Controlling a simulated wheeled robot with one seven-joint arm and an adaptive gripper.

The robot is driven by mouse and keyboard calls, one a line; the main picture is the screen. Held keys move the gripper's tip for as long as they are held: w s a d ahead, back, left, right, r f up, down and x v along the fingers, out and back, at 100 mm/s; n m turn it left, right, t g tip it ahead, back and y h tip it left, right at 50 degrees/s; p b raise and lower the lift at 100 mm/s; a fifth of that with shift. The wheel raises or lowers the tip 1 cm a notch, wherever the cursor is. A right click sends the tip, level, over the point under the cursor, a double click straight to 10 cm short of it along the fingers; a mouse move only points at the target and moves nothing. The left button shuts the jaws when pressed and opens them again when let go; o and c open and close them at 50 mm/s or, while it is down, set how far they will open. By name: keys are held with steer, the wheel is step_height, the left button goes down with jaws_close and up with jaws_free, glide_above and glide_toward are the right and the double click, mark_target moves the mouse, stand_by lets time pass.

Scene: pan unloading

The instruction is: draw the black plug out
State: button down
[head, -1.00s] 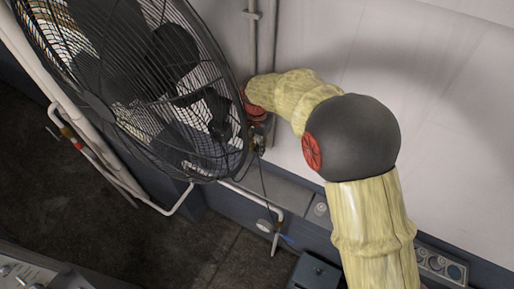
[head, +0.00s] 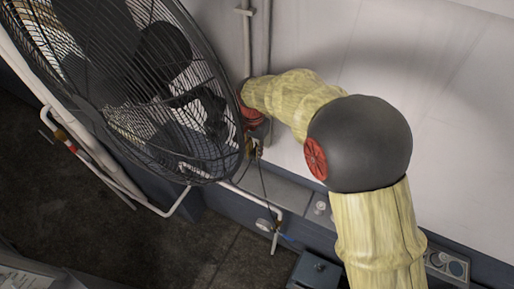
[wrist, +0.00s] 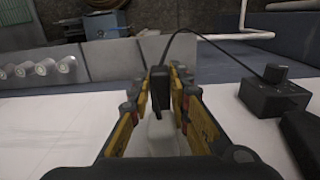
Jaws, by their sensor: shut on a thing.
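My gripper (wrist: 161,90), with yellow and dark fingers, is shut on the black plug (wrist: 157,84) in the wrist view. A thin black cable leaves the plug's top and arcs right. A pale block (wrist: 161,134) lies between the fingers on the near side of the plug; I cannot tell whether the plug is still seated in it. In the head view my gripper (head: 255,149) is small, beside the fan's right rim at the pale wall, and the plug cannot be made out there.
A large black wire-cage fan (head: 150,85) stands close left of my gripper. The cable runs near a black box with a knob (wrist: 272,92) at the right. Grey pipes (head: 247,40) run up the wall. Several pale cylinders (wrist: 40,68) sit at the left.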

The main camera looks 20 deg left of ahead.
steer(key=shift+s+a+r, duration=0.15)
steer(key=shift+a+r, duration=0.1)
steer(key=shift+a, duration=0.1)
